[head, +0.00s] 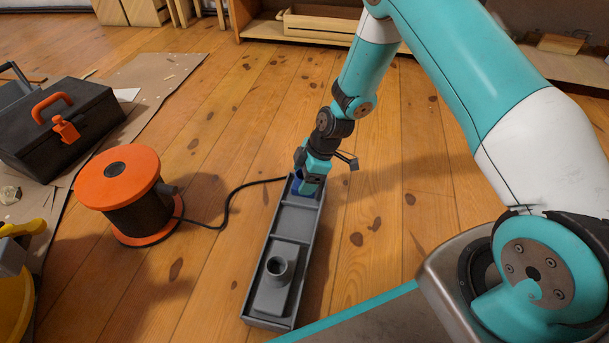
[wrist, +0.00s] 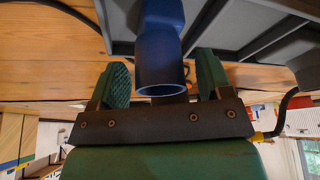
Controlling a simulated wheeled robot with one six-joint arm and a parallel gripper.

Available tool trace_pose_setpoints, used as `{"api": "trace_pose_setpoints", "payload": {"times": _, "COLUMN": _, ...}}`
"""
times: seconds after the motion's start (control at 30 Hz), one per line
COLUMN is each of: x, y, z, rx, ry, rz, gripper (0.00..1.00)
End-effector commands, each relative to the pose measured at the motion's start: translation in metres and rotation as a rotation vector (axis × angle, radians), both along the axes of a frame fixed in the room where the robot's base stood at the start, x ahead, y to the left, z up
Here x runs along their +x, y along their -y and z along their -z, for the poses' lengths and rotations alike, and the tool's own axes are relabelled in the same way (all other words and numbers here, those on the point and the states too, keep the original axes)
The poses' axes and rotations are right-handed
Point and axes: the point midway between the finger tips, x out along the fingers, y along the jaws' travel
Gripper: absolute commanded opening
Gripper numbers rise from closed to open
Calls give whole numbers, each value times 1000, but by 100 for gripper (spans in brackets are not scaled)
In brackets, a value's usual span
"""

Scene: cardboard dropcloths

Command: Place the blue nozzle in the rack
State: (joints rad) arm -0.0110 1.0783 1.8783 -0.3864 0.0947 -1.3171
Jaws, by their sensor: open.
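The rack (head: 283,222) is a long grey tray on the wooden floor, divided into compartments. The blue nozzle (head: 296,187) shows as a small patch of blue at the rack's far end, mostly hidden by my gripper (head: 309,182). In the wrist view the blue nozzle (wrist: 163,40) is a tube with its open round end toward the camera. My gripper's two green fingers stand apart on either side of it, with gaps visible. The nozzle appears to be in the rack's far compartment; its seating is hidden.
A grey block with a round spout (head: 277,272) sits in the rack's near part. An orange cable reel (head: 118,180) stands to the left, its black cable (head: 228,203) running toward the rack. A black toolbox (head: 62,125) is farther left. Floor right of the rack is clear.

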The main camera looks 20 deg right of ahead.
Motion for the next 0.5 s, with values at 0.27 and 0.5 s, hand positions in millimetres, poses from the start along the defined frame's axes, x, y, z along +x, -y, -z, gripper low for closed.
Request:
{"api": "trace_pose_setpoints", "payload": {"times": 0.27, "x": -1, "y": 7, "z": -23, "rx": 0, "ry": 1, "rz": 1, "gripper": 72}}
{"api": "trace_pose_setpoints", "payload": {"times": 0.5, "x": -4, "y": 26, "z": -75, "rx": 0, "ry": 1, "rz": 3, "gripper": 72}}
